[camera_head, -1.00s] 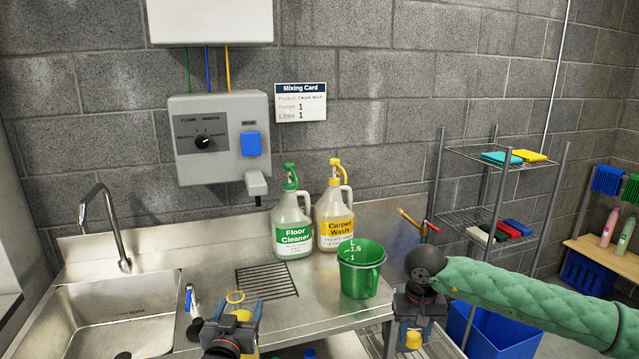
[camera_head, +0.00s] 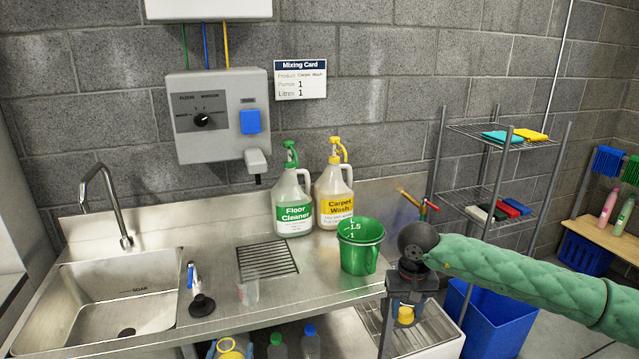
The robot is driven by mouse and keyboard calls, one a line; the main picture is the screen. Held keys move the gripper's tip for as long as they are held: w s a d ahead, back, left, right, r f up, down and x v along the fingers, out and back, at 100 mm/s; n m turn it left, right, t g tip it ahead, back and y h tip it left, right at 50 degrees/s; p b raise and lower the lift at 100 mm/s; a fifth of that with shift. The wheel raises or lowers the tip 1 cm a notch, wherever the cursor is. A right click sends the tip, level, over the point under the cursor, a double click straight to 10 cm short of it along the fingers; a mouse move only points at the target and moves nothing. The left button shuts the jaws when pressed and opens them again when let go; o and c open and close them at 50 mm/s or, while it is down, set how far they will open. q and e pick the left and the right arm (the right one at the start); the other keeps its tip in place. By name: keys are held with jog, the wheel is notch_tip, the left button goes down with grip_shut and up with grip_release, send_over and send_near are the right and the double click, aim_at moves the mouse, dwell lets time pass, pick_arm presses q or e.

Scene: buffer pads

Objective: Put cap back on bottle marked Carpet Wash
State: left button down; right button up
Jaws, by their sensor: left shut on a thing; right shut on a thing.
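The large white jug marked Carpet Wash (camera_head: 336,205) stands upright on the steel counter with its yellow pump top (camera_head: 338,153) in place. My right gripper (camera_head: 404,308) is shut on a small yellow cap (camera_head: 405,317), right of the green measuring jug and in front of the counter. The body and any label of that thing are hidden.
A Floor Cleaner jug (camera_head: 293,212) stands beside the Carpet Wash jug. A green measuring jug (camera_head: 360,250), a clear cup (camera_head: 248,291) and a black-based tap fitting (camera_head: 202,305) are on the counter. Bottles with green (camera_head: 276,339) and blue (camera_head: 309,331) caps stand below it.

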dwell(0.5)
pick_arm(q)
jog(key=w+d+r+m+g+h, duration=0.1)
jog(key=w+d+m+g+h, duration=0.1)
jog(key=w+d+m+h, duration=0.2)
jog(key=w+d+m+g+h, duration=0.2)
jog(key=w+d+m+h, duration=0.2)
jog(key=d+h, duration=0.3)
jog(key=shift+w+d+r+h, duration=0.35)
jog(key=shift+w+d, duration=0.55)
jog(key=shift+d, duration=1.2)
